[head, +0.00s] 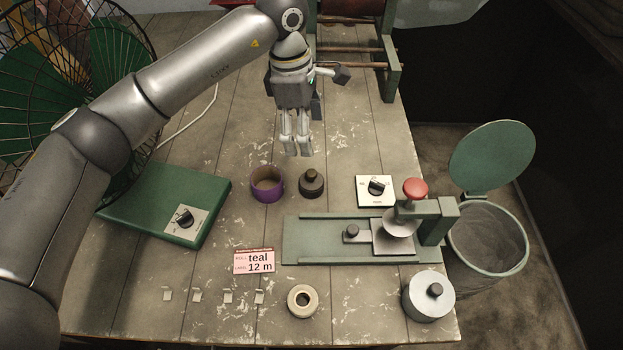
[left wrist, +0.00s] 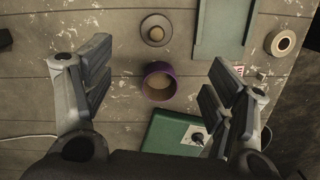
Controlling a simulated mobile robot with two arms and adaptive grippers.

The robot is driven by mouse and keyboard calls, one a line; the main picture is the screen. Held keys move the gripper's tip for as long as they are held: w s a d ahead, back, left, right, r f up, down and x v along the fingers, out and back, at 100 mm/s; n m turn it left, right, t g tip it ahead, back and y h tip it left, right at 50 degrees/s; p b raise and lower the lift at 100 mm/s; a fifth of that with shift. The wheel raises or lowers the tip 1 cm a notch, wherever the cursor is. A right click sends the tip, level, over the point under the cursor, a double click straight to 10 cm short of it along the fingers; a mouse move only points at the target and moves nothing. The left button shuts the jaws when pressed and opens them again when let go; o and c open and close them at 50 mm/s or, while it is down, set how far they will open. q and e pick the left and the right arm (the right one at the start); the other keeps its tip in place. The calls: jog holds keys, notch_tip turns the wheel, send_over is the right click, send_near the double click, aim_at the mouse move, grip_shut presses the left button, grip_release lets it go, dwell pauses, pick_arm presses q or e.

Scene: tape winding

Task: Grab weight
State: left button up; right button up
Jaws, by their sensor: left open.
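A small dark weight with a knob on top (head: 311,185) stands upright on the table, just right of a purple tape roll (head: 267,185). A larger grey metal cylinder with a dark knob (head: 428,298), maybe also a weight, stands at the table's front right. My left gripper (head: 297,150) points down above the table, just behind the dark weight, empty. In the left wrist view its fingers (left wrist: 160,88) are spread wide. The purple roll (left wrist: 159,82) appears between them and the dark weight (left wrist: 155,31) towards the top. My right gripper is not in view.
A green press with a red knob (head: 415,188) stands right of the dark weight. A fan on a green base (head: 165,205) is at left. A cream roll (head: 302,301), a pink label (head: 254,261) and small tabs lie in front. An open bin (head: 488,240) stands beyond the right edge.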

pick_arm(q)
jog(key=b, duration=0.4)
send_near(310, 172)
jog(key=f, duration=0.7)
jog(key=shift+s+d+f+b, duration=0.15)
jog(key=shift+s+d+b, duration=0.05)
jog(key=shift+d+b, duration=0.2)
jog(key=f, duration=0.2)
jog(key=f+p, duration=0.1)
jog(key=f, duration=0.1)
jog(key=shift+d, duration=0.3)
jog(key=shift+f, duration=0.65)
jog(key=c, duration=1.4)
